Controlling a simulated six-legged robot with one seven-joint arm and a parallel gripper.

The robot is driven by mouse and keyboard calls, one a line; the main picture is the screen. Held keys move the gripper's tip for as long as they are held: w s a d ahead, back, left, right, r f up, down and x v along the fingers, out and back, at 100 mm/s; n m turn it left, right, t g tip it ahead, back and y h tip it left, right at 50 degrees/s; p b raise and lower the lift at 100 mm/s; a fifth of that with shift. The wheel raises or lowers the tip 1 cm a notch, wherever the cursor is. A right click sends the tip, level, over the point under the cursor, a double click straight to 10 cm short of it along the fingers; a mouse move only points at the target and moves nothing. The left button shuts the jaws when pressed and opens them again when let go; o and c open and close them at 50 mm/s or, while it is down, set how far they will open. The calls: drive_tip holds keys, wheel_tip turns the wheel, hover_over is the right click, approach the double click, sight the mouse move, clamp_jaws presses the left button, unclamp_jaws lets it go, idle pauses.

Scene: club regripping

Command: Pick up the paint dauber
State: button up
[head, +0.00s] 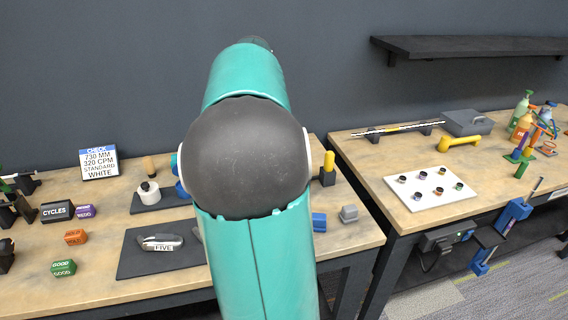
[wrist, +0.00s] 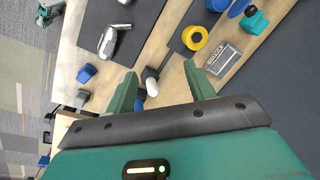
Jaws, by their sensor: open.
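I cannot tell how far below the fingertips the piece is. In the head view my own arm hides my gripper, and I cannot make out the dauber there.
In the wrist view a yellow round piece (wrist: 195,38) and a grey box (wrist: 223,60) lie near the right finger. A blue block (wrist: 86,73) lies near the bench edge. A sign (head: 100,163) stands at left.

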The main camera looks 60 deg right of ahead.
drive_tip(key=s+d+f+m, duration=0.1)
drive_tip(key=s+d+m, duration=0.1)
drive_tip(key=d, duration=0.4)
drive_tip(key=s+d+f+m+g, duration=0.1)
drive_tip(key=s+d+f+m, duration=0.1)
drive_tip(key=d, duration=0.4)
drive_tip(key=s+d+f+m+g, duration=0.1)
drive_tip(key=s+d+f+m, duration=0.1)
drive_tip(key=d, duration=0.4)
drive_tip(key=shift+s+d+f+m, duration=0.1)
drive_tip(key=shift+s+d+m, duration=0.15)
drive_tip(key=shift+s, duration=0.4)
drive_tip(key=shift+s+d+m, duration=0.15)
drive_tip(key=shift+s+m, duration=0.2)
drive_tip(key=shift+s, duration=0.25)
drive_tip(key=f, duration=1.3)
drive_tip(key=shift+w, duration=0.2)
drive_tip(key=c, duration=1.1)
